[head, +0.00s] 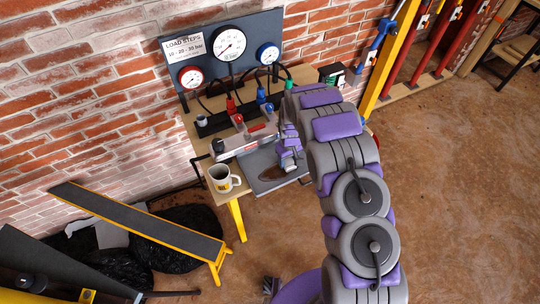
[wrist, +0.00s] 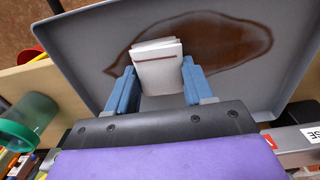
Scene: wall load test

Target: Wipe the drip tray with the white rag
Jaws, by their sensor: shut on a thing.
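The grey drip tray (head: 262,160) sits on the wooden bench, partly hidden by my arm in the head view. In the wrist view the tray (wrist: 80,40) fills the upper part, with a brown stain (wrist: 235,40) across its middle. The white rag (wrist: 158,70) is folded, with a thin red-brown stripe. My gripper (wrist: 157,85) is shut on the rag, one blue finger on each side. The rag overlaps the left part of the stain; I cannot tell whether it touches the tray. In the head view my gripper (head: 290,160) is over the tray's right side.
A mug (head: 222,179) stands at the bench's front left corner. A gauge panel (head: 228,50) stands at the back, with hoses and a grey metal tool (head: 243,140) before it. A yellow-framed ramp (head: 140,222) and black bags lie left of the bench. The floor at right is clear.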

